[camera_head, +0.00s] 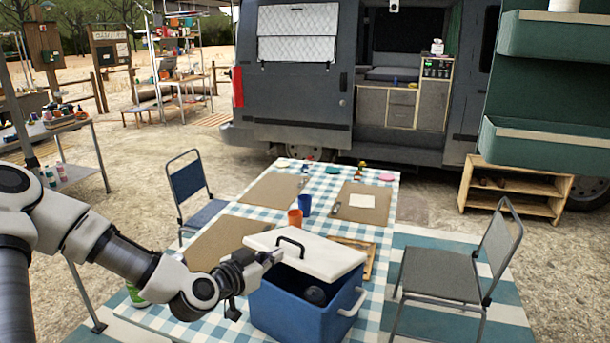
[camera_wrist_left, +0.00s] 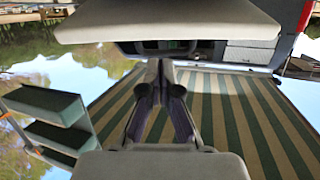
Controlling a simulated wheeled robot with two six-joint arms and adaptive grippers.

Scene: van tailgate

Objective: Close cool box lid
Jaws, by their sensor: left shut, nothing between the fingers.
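The blue cool box (camera_head: 290,312) stands on the near end of the checked table. Its white lid (camera_head: 325,258) with a dark handle (camera_head: 290,241) is partly open, with a gap above the box showing a dark round item (camera_head: 315,295) inside. My left gripper (camera_head: 274,257) is shut and empty at the lid's left edge; I cannot tell whether it touches. In the left wrist view the pale lid (camera_wrist_left: 170,22) spans the top, beyond the closed fingers (camera_wrist_left: 160,85). My right gripper is not in view.
The checked table (camera_head: 335,235) also holds an orange cup (camera_head: 295,217), a blue cup (camera_head: 304,206) and brown mats (camera_head: 361,203). Folding chairs stand left (camera_head: 188,190) and right (camera_head: 450,265). A grey van (camera_head: 300,105) is behind. Green shelves (camera_head: 545,90) hang at upper right.

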